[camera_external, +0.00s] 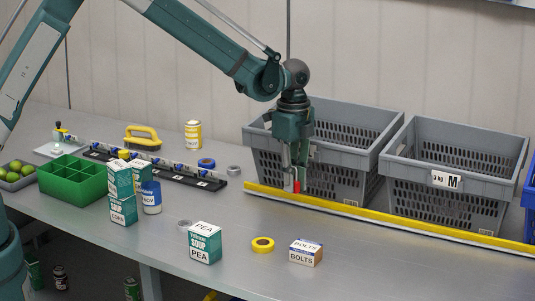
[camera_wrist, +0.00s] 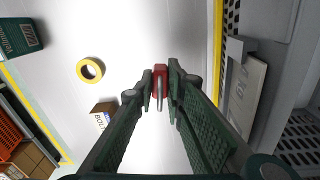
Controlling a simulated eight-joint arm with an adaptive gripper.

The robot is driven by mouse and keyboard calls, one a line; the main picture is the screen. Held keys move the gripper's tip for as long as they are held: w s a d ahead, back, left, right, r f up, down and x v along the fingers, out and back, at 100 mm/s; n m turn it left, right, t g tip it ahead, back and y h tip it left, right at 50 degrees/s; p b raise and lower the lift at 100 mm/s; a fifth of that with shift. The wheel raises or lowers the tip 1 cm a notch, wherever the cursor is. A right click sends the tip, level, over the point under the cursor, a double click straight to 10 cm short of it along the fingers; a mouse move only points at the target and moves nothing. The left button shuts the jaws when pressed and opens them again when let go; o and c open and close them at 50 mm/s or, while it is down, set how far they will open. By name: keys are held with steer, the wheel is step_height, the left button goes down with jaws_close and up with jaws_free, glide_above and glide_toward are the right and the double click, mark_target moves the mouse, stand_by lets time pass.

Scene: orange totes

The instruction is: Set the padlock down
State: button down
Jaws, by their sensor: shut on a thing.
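The padlock (camera_wrist: 160,73) has a red body and a grey shackle that shows between the fingers in the wrist view. In the external view the red padlock (camera_external: 296,186) is at the tips of my gripper (camera_external: 293,178). My gripper (camera_wrist: 160,88) is shut on the padlock and points down in front of the left grey crate, close to the yellow edge strip. I cannot tell for sure whether the padlock touches the table. The fingers hide part of it.
Grey crates (camera_external: 262,137) and (camera_external: 452,208) stand behind the yellow strip (camera_external: 400,225). Yellow tape (camera_external: 262,245), a bolts box (camera_external: 305,253) and a pea box (camera_external: 205,243) lie nearer the front edge. The grey tabletop (camera_external: 330,228) between them and the strip is clear.

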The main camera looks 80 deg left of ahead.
steer(key=shift+r, duration=0.15)
step_height(320, 180, up, 18)
steer(key=s+a+n, duration=0.1)
steer(key=s+a, duration=0.3)
steer(key=a, duration=1.2)
steer(key=s+a, duration=0.3)
steer(key=a, duration=1.3)
steer(key=s+a+n+b, duration=0.1)
steer(key=s+a, duration=0.8)
steer(key=a, duration=0.5)
steer(key=s+a, duration=0.9)
steer(key=a, duration=0.4)
step_height(320, 180, down, 18)
steer(key=shift+f, duration=3.15)
steer(key=shift+f, duration=0.1)
